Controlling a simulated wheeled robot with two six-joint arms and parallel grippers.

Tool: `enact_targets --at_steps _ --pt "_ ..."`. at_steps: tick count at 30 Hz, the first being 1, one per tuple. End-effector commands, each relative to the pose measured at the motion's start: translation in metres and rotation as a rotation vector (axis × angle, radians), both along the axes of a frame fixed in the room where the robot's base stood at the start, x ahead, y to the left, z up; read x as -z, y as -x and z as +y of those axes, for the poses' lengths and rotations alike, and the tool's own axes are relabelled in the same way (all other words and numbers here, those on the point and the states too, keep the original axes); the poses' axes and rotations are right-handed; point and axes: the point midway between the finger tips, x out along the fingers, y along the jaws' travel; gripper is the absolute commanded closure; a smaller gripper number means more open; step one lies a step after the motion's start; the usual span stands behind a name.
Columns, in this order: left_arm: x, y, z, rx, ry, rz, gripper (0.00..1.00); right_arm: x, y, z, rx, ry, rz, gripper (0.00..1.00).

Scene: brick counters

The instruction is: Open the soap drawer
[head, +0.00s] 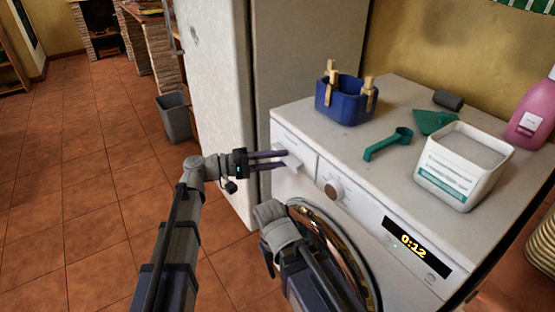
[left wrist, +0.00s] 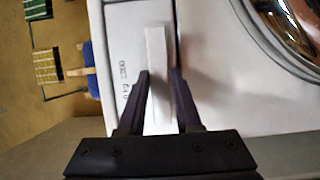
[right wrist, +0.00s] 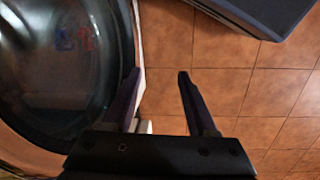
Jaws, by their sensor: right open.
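The white washing machine (head: 338,147) has its soap drawer (head: 296,145) at the upper left of its front. The drawer front looks flush with the machine. Its white bar handle (left wrist: 157,60) stands between the purple fingers of my left gripper (head: 284,159). In the left wrist view the fingertips lie close against both sides of the handle, nearer together than those of the right gripper. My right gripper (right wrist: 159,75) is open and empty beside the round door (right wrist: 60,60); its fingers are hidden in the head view.
On the machine top are a blue peg basket (head: 343,112), a green scoop (head: 388,144), a white powder tub (head: 460,180) and a pink bottle (head: 533,112). A fridge (head: 225,90) stands left of the machine. A grey bin (head: 175,118) stands on the tiled floor.

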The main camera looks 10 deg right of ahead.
Motion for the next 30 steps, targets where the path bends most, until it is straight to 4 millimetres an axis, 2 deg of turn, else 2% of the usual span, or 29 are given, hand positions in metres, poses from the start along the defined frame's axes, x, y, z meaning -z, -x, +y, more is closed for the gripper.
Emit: enact_targets --at_steps 1,6,30 --pt "0.0009 0.0002 0.0001 0.0 -0.004 0.0 0.81 0.0001 0.0 0.0 0.0 0.0 0.0 0.42" --pt "0.0016 0.0004 0.0002 0.001 -0.006 0.0 1.0 0.0003 0.0 0.0 0.0 0.0 0.0 0.42" --pt "0.0029 0.0015 0.0 0.003 -0.009 0.001 1.0 0.0009 0.0 0.0 0.0 0.0 0.0 0.42"
